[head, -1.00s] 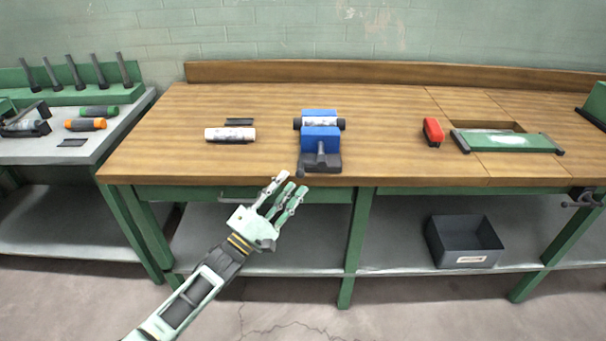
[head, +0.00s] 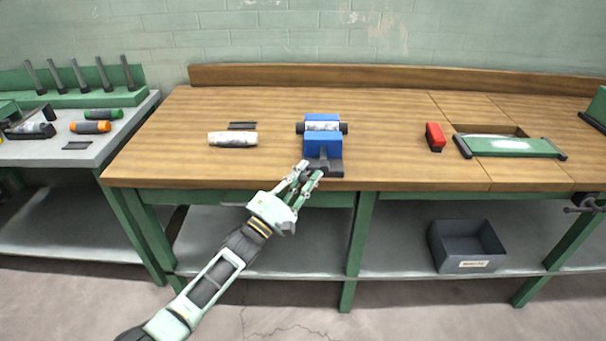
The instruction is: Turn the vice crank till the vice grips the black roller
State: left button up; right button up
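The blue vice (head: 322,145) stands near the front edge of the wooden bench on a dark base. The black roller (head: 343,128) lies across it between the blue jaws, its dark ends showing on both sides. Whether the jaws touch the roller cannot be told. My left gripper (head: 311,171) is at the front of the vice, fingers pointing up and right, with a gap between the fingertips. The crank is hidden behind these fingers, and contact with it cannot be made out. My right gripper is out of view.
A worn white cylinder (head: 232,139) and a small dark bar (head: 242,125) lie left of the vice. A red block (head: 435,137) and a green-framed piece (head: 513,146) are to the right. A grey bin (head: 467,247) stands on the lower shelf.

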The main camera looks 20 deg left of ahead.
pick_arm(q)
grip_shut()
